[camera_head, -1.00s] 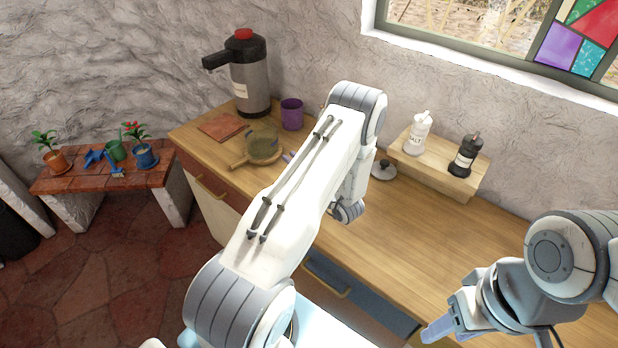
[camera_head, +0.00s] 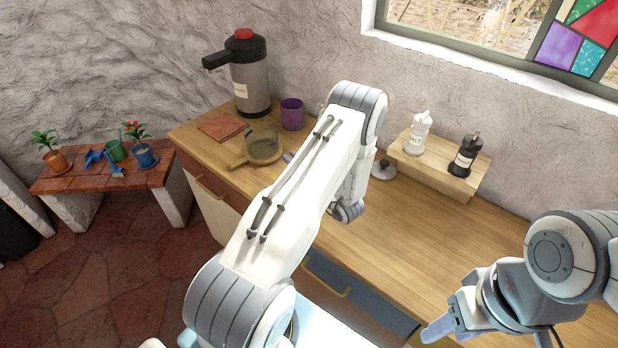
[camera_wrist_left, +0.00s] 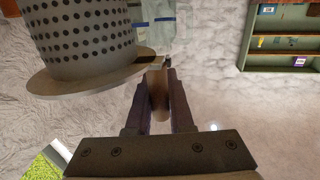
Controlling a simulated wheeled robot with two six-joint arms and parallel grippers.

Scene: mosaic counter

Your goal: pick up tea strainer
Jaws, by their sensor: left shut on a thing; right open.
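The tea strainer (camera_wrist_left: 82,38) is large at the upper left of the left wrist view. It is a grey cup dotted with dark holes, with a wide tan rim and a handle stub. My left gripper (camera_wrist_left: 158,82) is shut on this handle. In the head view my own left arm hides most of that gripper; a lavender fingertip (camera_head: 288,157) shows beside the arm. Next to it is an olive, see-through vessel (camera_head: 262,138) with a round wooden-looking piece and handle; I cannot tell whether this is the strainer. My right gripper (camera_head: 438,330) is open and empty at the lower right.
A purple cup (camera_head: 292,115), a tall dispenser (camera_head: 249,80) and a reddish square mat (camera_head: 220,127) stand at the counter's back left. White (camera_head: 417,135) and black (camera_head: 465,157) shakers stand on a raised wooden shelf (camera_head: 438,166). The counter's middle right is clear.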

